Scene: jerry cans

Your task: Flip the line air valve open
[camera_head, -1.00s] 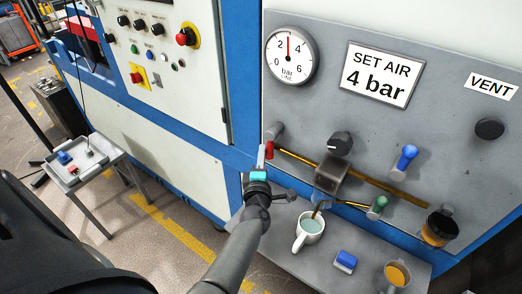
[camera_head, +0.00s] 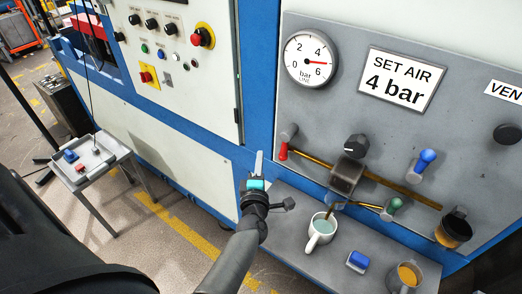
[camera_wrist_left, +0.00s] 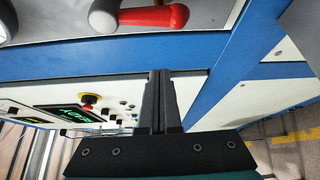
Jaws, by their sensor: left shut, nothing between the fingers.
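A red-handled valve lever (camera_head: 284,150) hangs down from a grey hub at the left end of the brass pipe on the grey panel. No label shows on it. In the left wrist view the red handle (camera_wrist_left: 155,17) lies across the top, beyond the fingertips and apart from them. My left gripper (camera_head: 259,156) is shut and empty, just left of and slightly below the lever, in front of the blue frame; it also shows in the left wrist view (camera_wrist_left: 160,73). The round line gauge (camera_head: 311,59) has its red needle pointing right, near 5. My right gripper is not in view.
A black knob (camera_head: 355,146), a blue lever (camera_head: 425,161) and a green-handled valve (camera_head: 392,207) sit right of the red lever. Below, a grey shelf (camera_head: 290,259) holds a white mug (camera_head: 320,234), a blue block (camera_head: 357,261) and a cup. A "SET AIR 4 bar" sign (camera_head: 400,80) hangs above.

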